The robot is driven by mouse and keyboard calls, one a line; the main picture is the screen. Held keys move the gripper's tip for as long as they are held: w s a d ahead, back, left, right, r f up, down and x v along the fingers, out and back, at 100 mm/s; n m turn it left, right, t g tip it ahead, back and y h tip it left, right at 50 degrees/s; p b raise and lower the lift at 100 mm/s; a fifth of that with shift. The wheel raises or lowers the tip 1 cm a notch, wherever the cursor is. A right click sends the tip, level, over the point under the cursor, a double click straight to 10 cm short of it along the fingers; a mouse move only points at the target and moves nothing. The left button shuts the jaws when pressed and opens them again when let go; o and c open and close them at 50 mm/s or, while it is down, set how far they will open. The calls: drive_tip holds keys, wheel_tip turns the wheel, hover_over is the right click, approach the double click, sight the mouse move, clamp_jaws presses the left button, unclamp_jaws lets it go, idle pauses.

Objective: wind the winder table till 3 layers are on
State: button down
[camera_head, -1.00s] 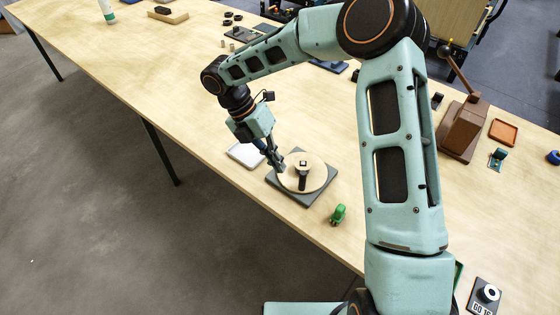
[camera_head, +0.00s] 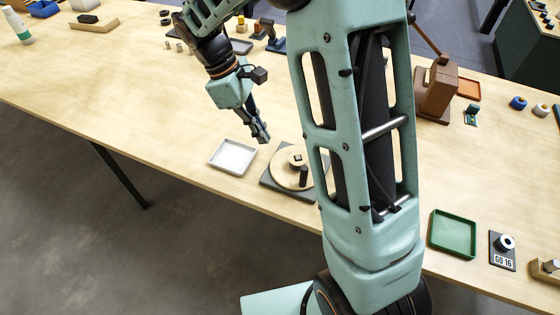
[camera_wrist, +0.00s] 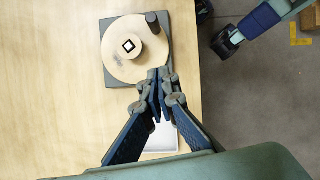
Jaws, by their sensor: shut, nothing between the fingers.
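The winder table is a round pale wooden disc (camera_head: 284,173) on a square dark grey base (camera_head: 270,184). In the wrist view the disc (camera_wrist: 118,62) shows nearly whole, with the hub (camera_wrist: 130,46) and knob (camera_wrist: 152,20). I cannot make out any wound layers. My gripper (camera_head: 264,136) is shut and empty, apart from the knob, behind the winder in the head view. Its fingertips (camera_wrist: 160,76) show just below the disc.
A white tray (camera_head: 232,157) lies left of the winder, close to the table's front edge. A green tray (camera_head: 453,234), a "GO 16" plate (camera_head: 502,259) and a brown box with a lever (camera_head: 436,92) stand to the right. The table left of the white tray is clear.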

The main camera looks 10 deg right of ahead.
drive_tip(key=x, duration=1)
drive_tip(key=shift+r, duration=0.1)
drive_tip(key=shift+s+d, duration=0.45)
drive_tip(key=shift+d, duration=0.45)
drive_tip(key=shift+s+d, duration=0.45)
drive_tip(key=shift+d, duration=0.45)
